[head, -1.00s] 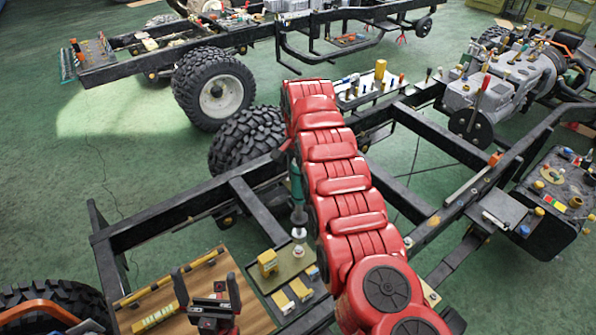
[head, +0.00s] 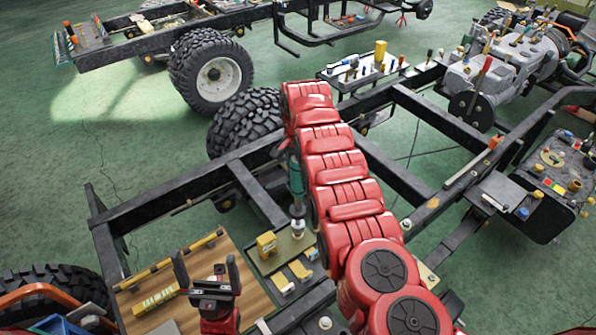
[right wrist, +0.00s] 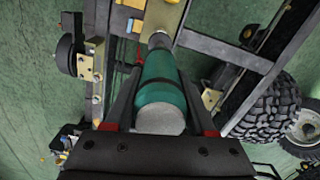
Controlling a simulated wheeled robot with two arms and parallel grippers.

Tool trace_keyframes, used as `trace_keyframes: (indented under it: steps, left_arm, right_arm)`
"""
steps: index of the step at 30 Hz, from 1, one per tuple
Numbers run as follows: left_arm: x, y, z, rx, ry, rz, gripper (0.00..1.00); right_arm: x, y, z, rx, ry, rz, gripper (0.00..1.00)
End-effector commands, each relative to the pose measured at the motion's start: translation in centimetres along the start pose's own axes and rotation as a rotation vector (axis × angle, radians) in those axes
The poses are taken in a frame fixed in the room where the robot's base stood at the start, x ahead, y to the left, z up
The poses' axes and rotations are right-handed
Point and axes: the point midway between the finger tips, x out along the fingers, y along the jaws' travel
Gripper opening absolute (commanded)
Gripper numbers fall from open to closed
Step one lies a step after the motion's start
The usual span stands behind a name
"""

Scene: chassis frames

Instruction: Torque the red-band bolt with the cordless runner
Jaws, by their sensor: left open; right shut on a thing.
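The cordless runner (head: 296,182), a teal cylinder with a grey lower end, hangs about upright in the head view. My right gripper (head: 290,150) is shut on it; my red right arm partly hides the grip. In the right wrist view the teal runner (right wrist: 160,82) lies between the two dark fingers of my right gripper (right wrist: 158,72). Its lower end is over or near an olive plate (head: 262,266) on the chassis; I cannot tell whether it touches. My left gripper (head: 206,268) is open and empty above a wooden board. I cannot make out a red-band bolt.
The wooden board (head: 190,263) holds yellow bars. Black chassis rails (head: 190,190) cross the middle. Green floor is open at left.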

Motion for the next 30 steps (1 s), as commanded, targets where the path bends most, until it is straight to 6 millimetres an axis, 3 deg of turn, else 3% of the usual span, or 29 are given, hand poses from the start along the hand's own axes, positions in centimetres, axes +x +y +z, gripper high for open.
trace_keyframes:
  steps: [30]
  left_arm:
    - [-0.38,0.02,0.06,0.0,0.0,0.0,1.0]
  right_arm:
    - [-0.07,-0.06,0.03,0.0,0.001,-0.003,0.0]
